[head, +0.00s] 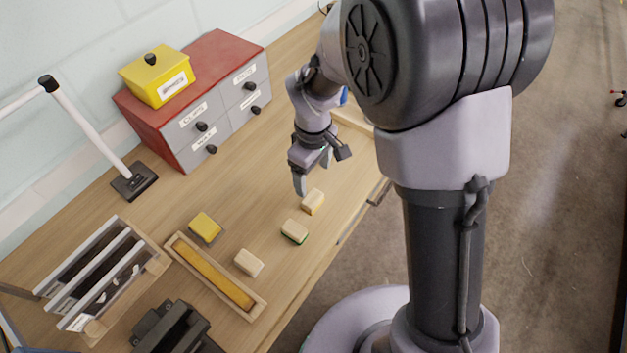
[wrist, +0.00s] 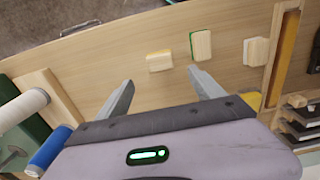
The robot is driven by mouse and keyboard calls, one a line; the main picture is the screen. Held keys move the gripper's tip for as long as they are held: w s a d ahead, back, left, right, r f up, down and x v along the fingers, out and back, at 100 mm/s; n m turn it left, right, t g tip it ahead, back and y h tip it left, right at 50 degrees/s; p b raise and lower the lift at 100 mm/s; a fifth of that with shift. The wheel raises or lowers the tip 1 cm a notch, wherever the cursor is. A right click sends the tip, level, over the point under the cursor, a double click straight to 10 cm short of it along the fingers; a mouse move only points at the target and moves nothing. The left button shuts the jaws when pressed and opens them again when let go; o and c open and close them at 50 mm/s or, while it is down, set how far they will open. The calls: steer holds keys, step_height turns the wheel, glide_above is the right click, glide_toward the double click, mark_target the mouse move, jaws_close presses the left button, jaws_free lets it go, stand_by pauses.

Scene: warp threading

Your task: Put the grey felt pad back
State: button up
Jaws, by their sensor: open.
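In the wrist view a yellow piece (wrist: 250,100) shows partly behind my gripper. My gripper (head: 313,172) is open and empty above the table, near a pale wooden block (head: 313,201). In the wrist view, that block (wrist: 159,60) lies just beyond the gap between my fingertips (wrist: 160,79).
Two more pale blocks (head: 295,231) (head: 248,263) lie near a wooden tray (head: 176,241) holding an orange bar. A slotted rack (head: 112,262) stands at left. A red drawer cabinet (head: 145,118) with a yellow box (head: 157,80) stands behind. Spools (wrist: 25,103) show in the wrist view.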

step_height(320, 180, up, 9)
steer(key=s+d+m+t, duration=0.1)
steer(key=s+d+m, duration=0.1)
steer(key=d+m, duration=0.15)
steer(key=s+d+r+m+t+y, duration=0.1)
steer(key=s+d+r+m+t, duration=0.1)
steer(key=s+r+m, duration=0.3)
steer(key=s+d+r+m+t+y, duration=0.1)
steer(key=s+d+r+m+t, duration=0.1)
steer(key=s+r+m, duration=0.4)
steer(key=s+r, duration=0.1)
steer(key=s, duration=0.3)
steer(key=shift+d+t, duration=0.4)
step_height(320, 180, down, 8)
steer(key=b, duration=0.8)
steer(key=shift+s+f, duration=0.15)
steer(key=shift+f, duration=0.05)
